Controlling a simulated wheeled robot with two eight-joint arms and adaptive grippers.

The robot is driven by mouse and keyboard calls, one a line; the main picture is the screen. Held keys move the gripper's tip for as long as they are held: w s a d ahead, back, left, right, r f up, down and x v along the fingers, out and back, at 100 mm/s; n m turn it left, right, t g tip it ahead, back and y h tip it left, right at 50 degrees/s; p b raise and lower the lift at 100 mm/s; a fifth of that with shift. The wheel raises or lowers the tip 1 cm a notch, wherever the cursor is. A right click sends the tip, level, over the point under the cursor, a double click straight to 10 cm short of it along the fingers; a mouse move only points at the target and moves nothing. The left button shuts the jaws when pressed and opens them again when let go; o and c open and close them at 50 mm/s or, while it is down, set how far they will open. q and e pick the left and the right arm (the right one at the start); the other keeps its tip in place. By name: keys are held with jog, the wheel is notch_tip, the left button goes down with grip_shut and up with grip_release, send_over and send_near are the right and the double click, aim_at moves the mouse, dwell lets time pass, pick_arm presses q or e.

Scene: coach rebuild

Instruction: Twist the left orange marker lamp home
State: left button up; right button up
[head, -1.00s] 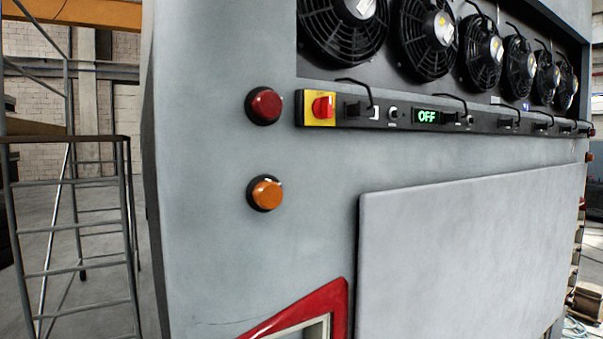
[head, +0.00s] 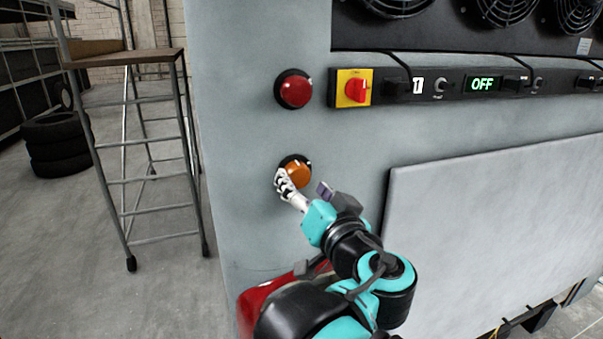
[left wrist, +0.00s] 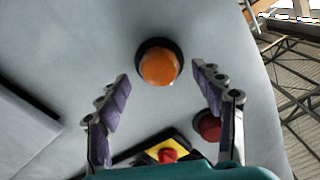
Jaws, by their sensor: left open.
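The left orange marker lamp (head: 299,170) is a round orange dome in a black ring on the grey coach panel, below a red lamp (head: 293,90). My left gripper (head: 304,186) is in front of it, partly covering its lower edge in the head view. In the left wrist view the orange lamp (left wrist: 159,67) shows between the tips of the open left gripper (left wrist: 160,74), with visible gaps on both sides. The fingers hold nothing. I cannot tell how deep the lamp sits in its ring. My right gripper is not in view.
A yellow plate with a red rotary switch (head: 353,88) and a black control strip with an OFF display (head: 482,84) run right of the red lamp. A raised flat panel (head: 490,220) is at lower right. A metal platform ladder (head: 135,150) stands at left.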

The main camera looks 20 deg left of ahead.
aim_at(297, 176)
pick_arm(q)
jog(key=shift+x, duration=1.1)
jog(key=shift+w+a, duration=0.1)
jog(key=shift+w, duration=0.25)
jog(key=shift+s, duration=0.1)
jog(key=c, duration=1.2)
jog(key=shift+o, duration=0.2)
